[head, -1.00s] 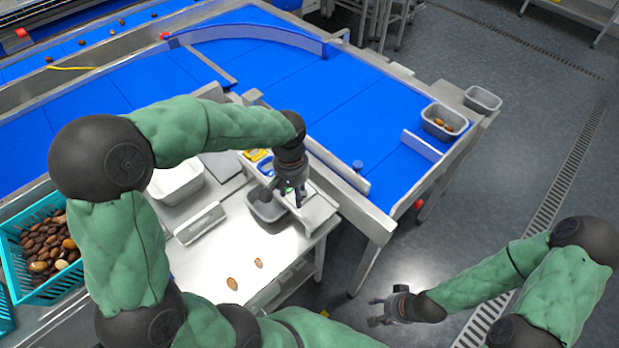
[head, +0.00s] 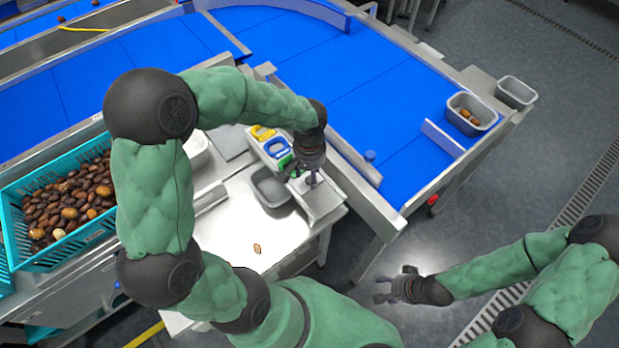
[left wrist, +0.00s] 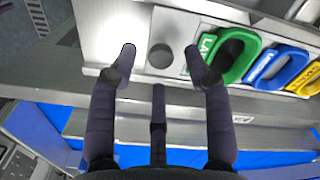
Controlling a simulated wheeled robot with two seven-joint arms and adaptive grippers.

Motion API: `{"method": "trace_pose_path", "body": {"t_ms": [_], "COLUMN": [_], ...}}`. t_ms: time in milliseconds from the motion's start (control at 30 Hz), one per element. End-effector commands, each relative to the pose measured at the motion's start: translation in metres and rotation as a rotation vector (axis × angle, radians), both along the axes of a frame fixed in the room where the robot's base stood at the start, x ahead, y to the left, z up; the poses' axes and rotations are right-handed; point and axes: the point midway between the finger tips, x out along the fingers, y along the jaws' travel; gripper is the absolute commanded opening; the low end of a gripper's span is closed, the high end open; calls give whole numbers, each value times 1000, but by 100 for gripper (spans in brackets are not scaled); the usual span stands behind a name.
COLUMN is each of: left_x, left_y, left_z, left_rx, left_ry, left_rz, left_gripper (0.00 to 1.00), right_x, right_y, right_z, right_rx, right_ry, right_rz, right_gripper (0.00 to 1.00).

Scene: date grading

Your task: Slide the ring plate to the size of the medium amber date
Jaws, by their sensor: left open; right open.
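The ring plate (left wrist: 178,22) is a pale strip with a grey round knob (left wrist: 160,56) and a row of rings: green (left wrist: 237,52), blue (left wrist: 278,66) and yellow (left wrist: 308,78). In the head view the blue ring (head: 277,148) and yellow ring (head: 262,132) show beside my left gripper (head: 311,180). In the left wrist view my left gripper (left wrist: 160,68) is open, its fingertips on either side of the knob; contact cannot be told. A small brown date (head: 257,248) lies on the white table; its size grade is unclear. My right gripper (head: 385,290) is open and empty over the floor.
A grey bin (head: 270,190) stands left of my left gripper. A blue conveyor (head: 350,100) runs behind it, with a grey tub (head: 471,101) holding dates at its far end. A teal crate (head: 75,245) of dates stands at left.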

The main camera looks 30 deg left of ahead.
Motion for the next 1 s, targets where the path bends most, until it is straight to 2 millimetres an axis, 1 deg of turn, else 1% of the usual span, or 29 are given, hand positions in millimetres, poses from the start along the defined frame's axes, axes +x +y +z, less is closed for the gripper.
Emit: {"method": "trace_pose_path", "body": {"t_ms": [33,200,500,533,567,600,667,700,900,1000], "left_x": [0,0,0,0,0,0,0,0,-1,-4], "left_y": [0,0,0,0,0,0,0,0,-1,-11], "left_z": [-8,-18,-19,-19,-19,-19,-19,-19,-19,-20], "left_rx": [0,0,0,0,0,0,0,0,0,-1], "left_ry": [2,0,0,0,0,0,0,0,2,2], "left_rz": [0,-1,-1,-1,-1,-1,-1,-1,-1,-4], "left_gripper": [50,50,50,47,39,28,11,0,0,0], "right_x": [0,0,0,0,0,0,0,0,0,0], "right_y": [0,0,0,0,0,0,0,0,0,0], "right_z": [-3,-6,-6,-6,-6,-6,-6,-6,-6,-7], "right_rx": [0,0,0,0,0,0,0,0,0,0], "right_ry": [0,0,0,0,0,0,0,0,0,0], "right_rz": [0,0,0,0,0,0,0,0,0,0], "right_gripper": [50,50,50,50,50,50,50,50,50,50]}}
